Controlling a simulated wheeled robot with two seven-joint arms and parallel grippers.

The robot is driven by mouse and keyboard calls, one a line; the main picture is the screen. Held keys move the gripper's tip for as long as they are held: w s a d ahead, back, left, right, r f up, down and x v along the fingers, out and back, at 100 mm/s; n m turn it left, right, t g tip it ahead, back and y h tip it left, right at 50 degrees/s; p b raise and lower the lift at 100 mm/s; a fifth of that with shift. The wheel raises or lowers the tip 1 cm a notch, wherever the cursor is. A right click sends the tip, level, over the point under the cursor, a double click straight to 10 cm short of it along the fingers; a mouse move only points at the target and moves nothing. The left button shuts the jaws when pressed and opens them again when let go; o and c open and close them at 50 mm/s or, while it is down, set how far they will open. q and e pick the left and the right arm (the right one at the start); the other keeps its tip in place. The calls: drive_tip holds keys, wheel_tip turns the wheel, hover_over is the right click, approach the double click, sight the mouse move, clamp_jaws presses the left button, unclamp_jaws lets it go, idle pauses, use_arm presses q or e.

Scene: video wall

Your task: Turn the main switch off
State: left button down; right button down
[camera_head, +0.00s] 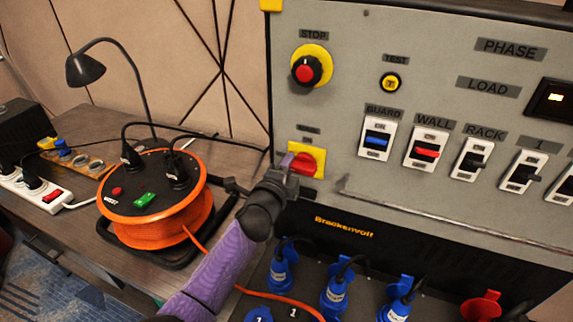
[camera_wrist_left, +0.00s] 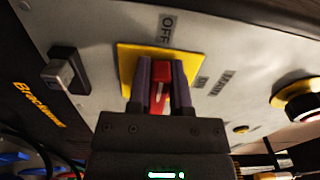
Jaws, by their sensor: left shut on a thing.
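The main switch is a red rotary handle on a yellow square plate (camera_head: 307,159), low on the left of the grey panel. My left gripper (camera_head: 286,165) is at its left side in the head view. In the left wrist view my gripper's two fingers (camera_wrist_left: 160,88) are shut on the red handle (camera_wrist_left: 160,76), one on each side. An OFF label (camera_wrist_left: 167,28) sits beyond the top edge of the yellow plate (camera_wrist_left: 128,62) in that view. The fingers and wrist hide part of the handle. My right gripper is not in view.
A red and yellow STOP button (camera_head: 307,72) sits above the switch. Rocker switches, GUARD (camera_head: 377,139) and WALL (camera_head: 426,149) among them, stand to the right. An orange cable reel (camera_head: 150,216) is on the table at left. Blue plugs (camera_head: 335,292) are below.

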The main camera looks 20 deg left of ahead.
use_arm(q)
drive_tip(key=shift+d+f, duration=0.25)
drive_tip(key=shift+d, duration=0.05)
